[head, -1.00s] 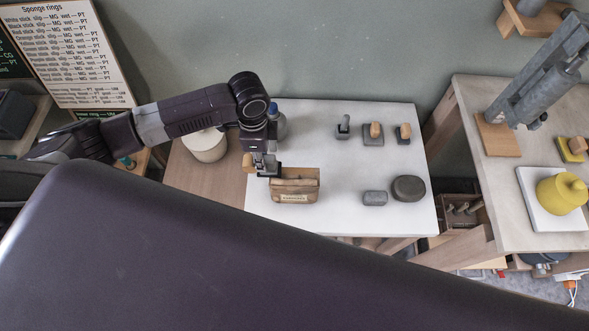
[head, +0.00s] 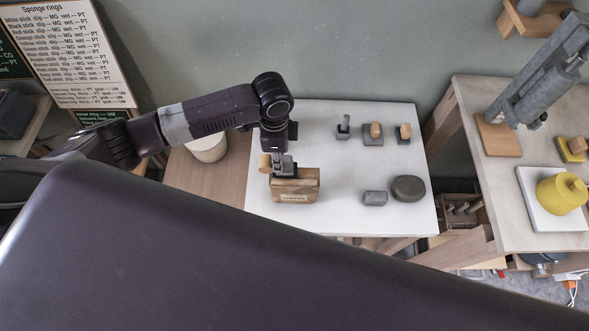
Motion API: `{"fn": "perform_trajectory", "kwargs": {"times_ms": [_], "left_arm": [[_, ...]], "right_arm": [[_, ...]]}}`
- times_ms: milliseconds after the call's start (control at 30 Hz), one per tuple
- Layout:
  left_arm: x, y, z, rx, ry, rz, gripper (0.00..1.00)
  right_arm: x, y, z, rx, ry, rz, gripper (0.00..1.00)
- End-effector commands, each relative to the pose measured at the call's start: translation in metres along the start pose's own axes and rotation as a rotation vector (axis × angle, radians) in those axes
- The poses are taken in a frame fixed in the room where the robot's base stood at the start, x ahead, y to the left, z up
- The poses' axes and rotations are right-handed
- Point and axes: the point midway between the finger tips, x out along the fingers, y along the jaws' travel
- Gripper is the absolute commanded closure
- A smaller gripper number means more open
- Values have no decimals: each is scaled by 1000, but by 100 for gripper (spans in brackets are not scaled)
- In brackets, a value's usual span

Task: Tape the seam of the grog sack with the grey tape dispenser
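The grog sack (head: 308,194) is a small brown block-shaped sack with a pale label on its front, lying at the left of the white table top. My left gripper (head: 284,172) points down over the sack's top. It seems shut on the grey tape dispenser (head: 289,170), whose tan round part (head: 265,162) sticks out to the left. The dispenser is at the sack's top edge; I cannot tell whether it touches. The gripper and dispenser hide part of the seam, and the fingertips are too small to see clearly. My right gripper is not in view.
Small grey tools, two with wooden knobs (head: 376,130), stand at the back of the white table (head: 340,215). A grey block (head: 375,198) and a dark round stone (head: 408,188) lie right of the sack. A pale tub (head: 208,148) stands left. The table's middle is clear.

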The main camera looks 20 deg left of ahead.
Motion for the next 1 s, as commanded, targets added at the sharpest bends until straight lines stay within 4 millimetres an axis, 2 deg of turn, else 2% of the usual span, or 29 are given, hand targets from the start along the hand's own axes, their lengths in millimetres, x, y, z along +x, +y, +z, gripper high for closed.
{"fn": "perform_trajectory", "kwargs": {"times_ms": [500,1000], "left_arm": [[0,1,-43,2,0,2,100],[0,0,-44,0,-1,0,100]], "right_arm": [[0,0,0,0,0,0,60],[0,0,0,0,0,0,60]]}}
